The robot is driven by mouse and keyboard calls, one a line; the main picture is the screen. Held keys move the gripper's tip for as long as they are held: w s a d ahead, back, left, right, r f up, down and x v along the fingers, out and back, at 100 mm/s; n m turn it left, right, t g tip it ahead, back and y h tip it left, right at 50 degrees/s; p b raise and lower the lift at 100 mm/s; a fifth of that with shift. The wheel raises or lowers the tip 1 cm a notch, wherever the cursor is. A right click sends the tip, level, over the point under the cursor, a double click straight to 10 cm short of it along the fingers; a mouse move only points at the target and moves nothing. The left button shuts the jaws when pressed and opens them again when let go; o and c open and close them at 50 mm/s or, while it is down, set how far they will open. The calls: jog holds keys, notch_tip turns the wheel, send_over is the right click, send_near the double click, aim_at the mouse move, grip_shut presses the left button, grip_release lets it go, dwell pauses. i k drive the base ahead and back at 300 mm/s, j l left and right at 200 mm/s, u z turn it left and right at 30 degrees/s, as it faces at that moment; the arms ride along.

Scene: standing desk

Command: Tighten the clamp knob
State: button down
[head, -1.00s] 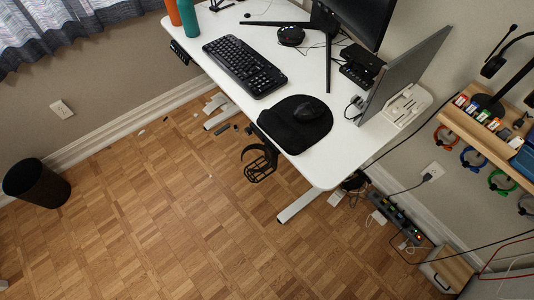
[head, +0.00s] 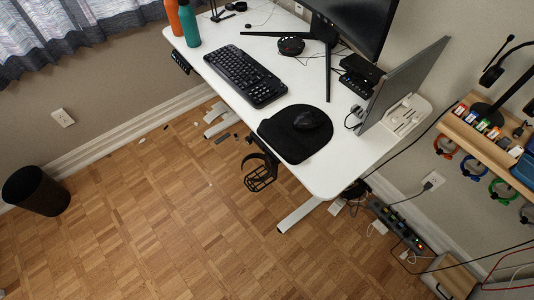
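A black wire cup holder (head: 261,176) hangs at the front edge of the white standing desk (head: 350,148), below the mouse pad. A dark clamp part (head: 252,139) shows at the desk edge just above the holder. It is too small to make out a knob or how tight it is. The underside of the desk there is hidden by the desktop. My gripper is not in view.
A keyboard (head: 245,75), a mouse pad (head: 290,140) and a monitor stand on the desk. A black bin (head: 37,190) stands at the left wall. A power strip (head: 397,226) lies by the right wall.

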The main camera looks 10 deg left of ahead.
aim_at(249, 141)
jog(key=j+u, duration=0.1)
jog(key=u, duration=1.25)
jog(key=i+j+u, duration=0.25)
jog(key=i, duration=0.2)
